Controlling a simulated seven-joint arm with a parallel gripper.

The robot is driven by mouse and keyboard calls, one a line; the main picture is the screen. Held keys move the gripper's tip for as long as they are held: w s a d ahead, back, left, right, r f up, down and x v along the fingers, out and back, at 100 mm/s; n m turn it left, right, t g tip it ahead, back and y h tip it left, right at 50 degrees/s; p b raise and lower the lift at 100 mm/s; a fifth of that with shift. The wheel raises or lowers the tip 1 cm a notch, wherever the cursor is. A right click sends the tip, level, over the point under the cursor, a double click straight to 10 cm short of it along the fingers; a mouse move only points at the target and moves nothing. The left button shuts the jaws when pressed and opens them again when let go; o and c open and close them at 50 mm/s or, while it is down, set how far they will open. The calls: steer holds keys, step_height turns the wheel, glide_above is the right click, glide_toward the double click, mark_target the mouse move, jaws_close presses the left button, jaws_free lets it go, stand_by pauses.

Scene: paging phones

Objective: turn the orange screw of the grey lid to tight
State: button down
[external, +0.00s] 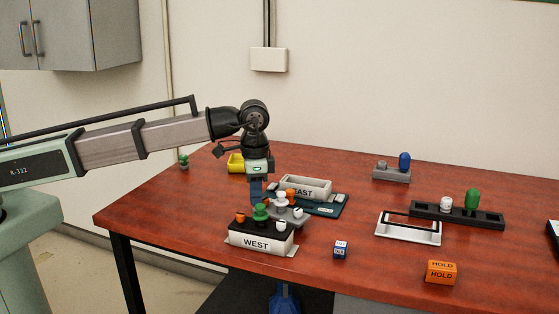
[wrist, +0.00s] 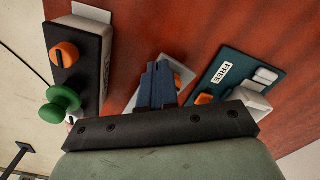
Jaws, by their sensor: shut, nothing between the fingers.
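A small grey lid (external: 289,217) shows in the external view just behind the black-topped WEST box (external: 262,244). My gripper (external: 256,199) points down behind the WEST box, to the left of the orange screw. In the wrist view its blue fingers (wrist: 158,82) are together and empty. An orange knob (wrist: 204,98) shows there right of the fingers, partly hidden by my gripper body. I cannot tell whether any screw is tight, or whether the fingers touch anything.
The WEST box carries an orange screw (external: 240,217) and a green knob (external: 260,212). An open grey EAST box (external: 318,187) stands behind, near a teal plate (external: 335,205). A yellow bin (external: 235,162), a white frame (external: 409,238) and an orange HOLD block (external: 441,273) stand around.

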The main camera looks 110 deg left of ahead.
steer(key=shift+w+a, duration=0.3)
steer(key=shift+a, duration=0.1)
stand_by(0.7)
steer(key=shift+s+a, duration=0.25)
steer(key=shift+a, duration=0.2)
stand_by(0.7)
steer(key=shift+s, duration=0.2)
steer(key=shift+s, duration=0.2)
step_height(320, 180, up, 6)
stand_by(0.9)
